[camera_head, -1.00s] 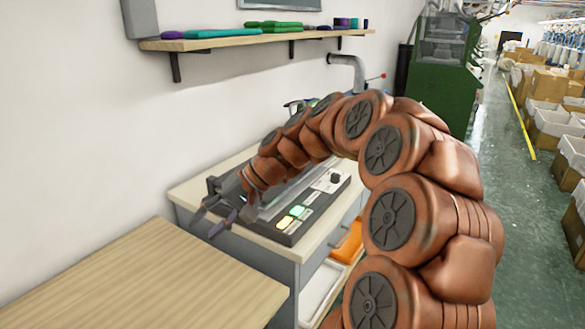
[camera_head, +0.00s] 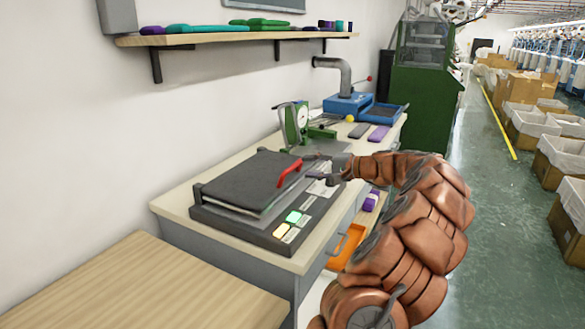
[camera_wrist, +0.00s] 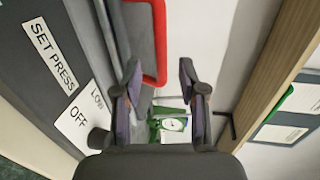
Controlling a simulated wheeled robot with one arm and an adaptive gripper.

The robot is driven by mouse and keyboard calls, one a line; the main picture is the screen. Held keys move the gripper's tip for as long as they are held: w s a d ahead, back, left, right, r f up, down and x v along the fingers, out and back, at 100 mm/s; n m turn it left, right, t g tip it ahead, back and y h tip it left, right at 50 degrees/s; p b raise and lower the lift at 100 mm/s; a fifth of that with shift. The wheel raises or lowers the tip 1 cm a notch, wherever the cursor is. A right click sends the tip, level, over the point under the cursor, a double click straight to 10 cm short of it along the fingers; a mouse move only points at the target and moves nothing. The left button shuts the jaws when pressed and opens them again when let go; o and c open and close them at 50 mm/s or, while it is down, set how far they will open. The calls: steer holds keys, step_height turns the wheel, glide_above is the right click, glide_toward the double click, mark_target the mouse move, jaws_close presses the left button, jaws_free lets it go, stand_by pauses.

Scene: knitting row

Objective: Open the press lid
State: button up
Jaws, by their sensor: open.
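The press (camera_head: 265,237) sits on a light wooden-topped cabinet, with a dark flat lid (camera_head: 243,185) lying down over it. A red handle (camera_head: 290,173) rises at the lid's right edge. My gripper (camera_head: 311,167) is just right of the handle, fingers apart and empty. In the wrist view the red handle (camera_wrist: 160,45) shows ahead of the open gripper (camera_wrist: 162,85), up and between the fingers' lines, apart from them. The labels SET PRESS and OFF show on the press panel at the left. Whether a finger touches the handle cannot be told from the head view.
A green dial gauge (camera_head: 302,118) and a blue machine (camera_head: 350,104) stand behind the press. A wall shelf (camera_head: 235,38) with colored items runs above. A bare wooden table (camera_head: 140,285) is in front.

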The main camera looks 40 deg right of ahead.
mark_target(296, 166)
steer(key=shift+p+x, duration=0.3)
steer(key=shift+x, duration=2.85)
jaws_close()
